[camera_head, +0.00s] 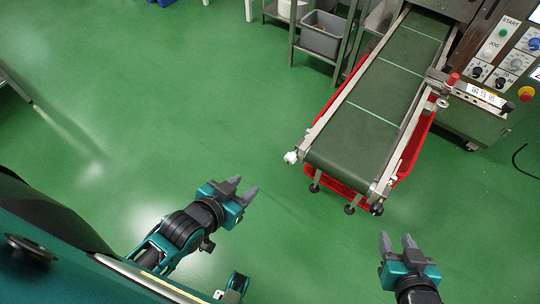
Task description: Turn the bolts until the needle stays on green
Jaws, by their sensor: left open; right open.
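My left gripper (246,189) is open and empty over the green floor, in front and to the left of the conveyor (372,118). My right gripper (397,240) is open and empty, below the conveyor's near end in the picture. A white knob-like bolt end (291,157) sits at the near left corner of the conveyor. A dark bolt end (377,208) sits at the near right corner. Both grippers are apart from the conveyor. I cannot make out a needle or a green mark on a gauge.
A machine panel (500,50) with knobs and a red emergency button (525,93) stands at the upper right. A red tray (408,160) lies under the conveyor. A grey bin (322,34) sits on a rack at the top. The green floor (150,110) on the left is clear.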

